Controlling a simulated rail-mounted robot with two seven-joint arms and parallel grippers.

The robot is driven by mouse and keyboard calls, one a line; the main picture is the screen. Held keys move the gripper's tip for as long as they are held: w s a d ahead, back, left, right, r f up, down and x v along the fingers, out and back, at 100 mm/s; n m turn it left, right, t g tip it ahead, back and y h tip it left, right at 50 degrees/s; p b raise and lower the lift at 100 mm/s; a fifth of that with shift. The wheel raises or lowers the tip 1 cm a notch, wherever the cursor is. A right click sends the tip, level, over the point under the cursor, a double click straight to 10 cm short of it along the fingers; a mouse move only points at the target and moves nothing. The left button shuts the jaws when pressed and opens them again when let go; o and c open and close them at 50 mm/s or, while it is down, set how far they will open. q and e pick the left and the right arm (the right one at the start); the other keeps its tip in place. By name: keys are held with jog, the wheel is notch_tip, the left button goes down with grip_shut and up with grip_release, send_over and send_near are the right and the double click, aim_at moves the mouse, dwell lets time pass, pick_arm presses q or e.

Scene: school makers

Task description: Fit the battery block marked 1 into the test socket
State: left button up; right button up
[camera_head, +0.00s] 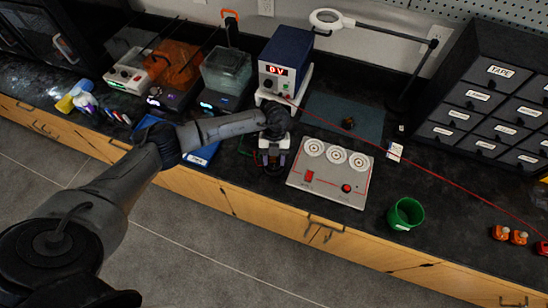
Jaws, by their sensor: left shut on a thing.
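My left arm reaches in from the left, and its gripper (272,160) points down at the counter just in front of the blue-and-white meter (284,62), whose red display reads 0V. The left gripper is shut on a dark thing, mostly hidden by the fingers; I cannot read any mark on it or tell whether it is the battery block marked 1. A white panel (325,190) with three round sockets and red parts lies just right of the gripper. I cannot make out for certain which thing is the test socket. My right gripper is not in view.
A green cup (406,214) stands right of the panel. Small orange items (509,234) lie at the far right. A red cable (450,182) crosses the counter. Dark label drawers (490,90) stand at the back right; printer-like machines (175,68) stand at the back left.

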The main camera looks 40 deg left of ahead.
aim_at(274, 160)
pick_arm(q)
jog(key=shift+f, duration=0.45)
jog(key=o, duration=0.6)
jog(key=shift+c, duration=0.2)
jog(key=shift+o, duration=0.5)
jog(key=shift+r, duration=0.15)
jog(key=shift+p+v, duration=1.45)
jog(key=shift+v, duration=1.45)
jog(key=shift+p+v, duration=1.25)
jog(key=shift+v, duration=1.25)
